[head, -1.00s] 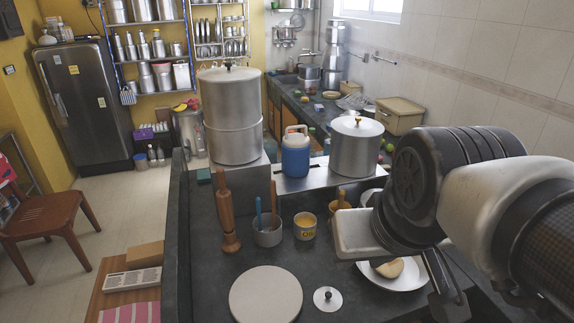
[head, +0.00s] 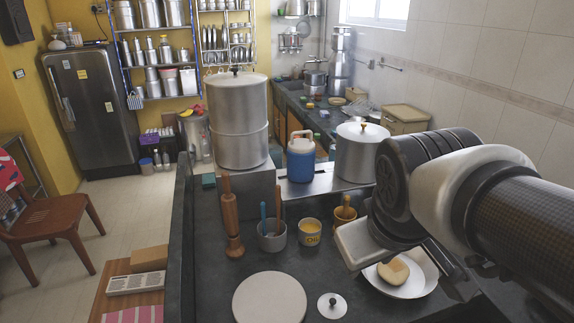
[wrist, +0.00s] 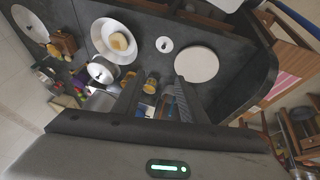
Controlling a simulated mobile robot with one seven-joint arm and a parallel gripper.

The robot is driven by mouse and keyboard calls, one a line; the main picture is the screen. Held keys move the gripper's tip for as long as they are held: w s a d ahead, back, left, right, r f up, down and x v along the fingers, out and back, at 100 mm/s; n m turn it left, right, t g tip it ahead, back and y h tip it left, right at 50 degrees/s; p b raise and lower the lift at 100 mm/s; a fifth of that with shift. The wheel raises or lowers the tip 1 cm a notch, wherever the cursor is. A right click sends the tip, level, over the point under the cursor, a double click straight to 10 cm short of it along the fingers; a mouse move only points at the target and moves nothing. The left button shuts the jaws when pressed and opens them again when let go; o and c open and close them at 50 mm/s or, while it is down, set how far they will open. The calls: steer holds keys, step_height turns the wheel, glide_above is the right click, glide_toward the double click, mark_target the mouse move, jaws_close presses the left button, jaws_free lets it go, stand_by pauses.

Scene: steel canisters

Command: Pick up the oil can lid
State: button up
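The oil can lid (head: 332,306) is a small pale metal disc with a dark knob. It lies flat on the dark counter at the bottom of the head view, just right of a large round board (head: 269,299). It also shows in the wrist view (wrist: 164,44), beyond the fingertips. The oil can (head: 310,233) is a small open pot with a yellow label and yellow contents. It stands behind the lid, beside a grey utensil cup (head: 271,236). My gripper (wrist: 157,82) is open and empty, above the counter and apart from the lid. In the head view my arm partly hides it.
A plate with bread (head: 393,272) lies right of the lid, under my arm. A wooden mortar (head: 344,214) and a tall wooden grinder (head: 232,220) stand on the counter. Steel canisters (head: 241,145) and a blue jug (head: 301,160) stand behind. Counter around the lid is clear.

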steer(key=w+d+f+n+g+h+b, duration=0.1)
steer(key=w+d+f+n+h+b, duration=0.15)
steer(key=w+f+n, duration=0.8)
steer(key=n+b, duration=0.2)
steer(key=n, duration=1.3)
glide_toward(333, 300)
steer(key=b, duration=0.2)
steer(key=d+f+y+b, duration=0.1)
steer(key=b, duration=0.2)
steer(key=shift+w+d+f+n+g+b, duration=0.1)
steer(key=shift+w+f+n+g+b, duration=0.1)
steer(key=shift+w+n+g+b, duration=0.15)
steer(key=b+x, duration=0.2)
steer(key=x, duration=0.4)
steer(key=shift+w+r, duration=0.1)
steer(key=shift+w, duration=0.05)
steer(key=shift+w+d+f+b, duration=0.1)
steer(key=shift+w+f+b, duration=0.1)
steer(key=shift+f+b, duration=0.1)
steer(key=shift+r, duration=0.1)
jaws_close()
